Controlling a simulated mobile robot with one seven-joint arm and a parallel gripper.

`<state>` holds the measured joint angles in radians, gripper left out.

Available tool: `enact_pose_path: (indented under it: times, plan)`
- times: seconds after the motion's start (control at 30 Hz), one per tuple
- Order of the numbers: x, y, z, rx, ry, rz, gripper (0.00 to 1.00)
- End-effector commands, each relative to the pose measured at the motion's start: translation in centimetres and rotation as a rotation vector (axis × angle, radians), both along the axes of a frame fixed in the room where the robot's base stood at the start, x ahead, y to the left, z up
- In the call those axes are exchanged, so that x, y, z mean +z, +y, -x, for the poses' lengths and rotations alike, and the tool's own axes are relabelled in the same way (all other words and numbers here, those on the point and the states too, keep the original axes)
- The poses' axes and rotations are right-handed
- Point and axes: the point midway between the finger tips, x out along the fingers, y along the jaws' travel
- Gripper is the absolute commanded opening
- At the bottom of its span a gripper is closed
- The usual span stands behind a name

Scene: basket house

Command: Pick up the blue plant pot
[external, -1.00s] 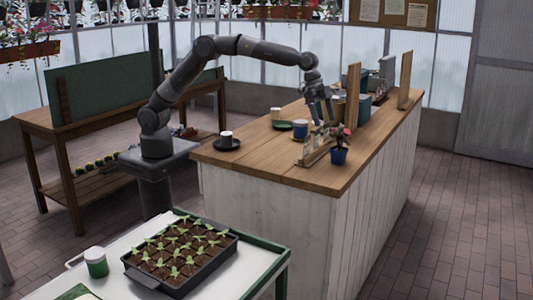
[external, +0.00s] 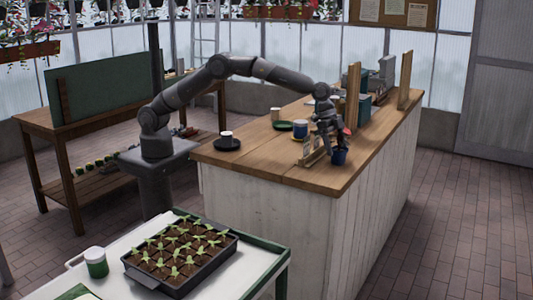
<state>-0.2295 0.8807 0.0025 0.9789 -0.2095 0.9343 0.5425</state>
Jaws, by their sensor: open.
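The small blue plant pot (external: 339,157) stands at the near right edge of the wooden counter. Its plant is mostly hidden behind my gripper, with a bit of red showing. My gripper (external: 329,143) points down just above and slightly left of the pot, around the height of the plant. It is open, and I cannot tell whether a finger touches the plant.
A wooden rack (external: 312,151) stands close to the left of the pot. A blue cup (external: 300,130), a green saucer (external: 283,125) and a dark saucer with a cup (external: 226,144) are further left. An upright wooden board (external: 353,95) stands behind. The counter's front is clear.

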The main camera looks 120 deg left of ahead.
Motion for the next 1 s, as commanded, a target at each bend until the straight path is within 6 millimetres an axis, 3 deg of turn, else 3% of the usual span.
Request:
enact_pose_path:
  times: [0.13, 0.37, 1.0]
  plan:
    - [-2.0, -0.3, -0.7, -0.001, 0.002, 0.001, 0.78]
    - [-2.1, -0.2, -0.8, 0.000, 0.000, 0.001, 0.78]
    - [-2.1, -0.2, -0.8, 0.000, 0.001, 0.001, 0.26]
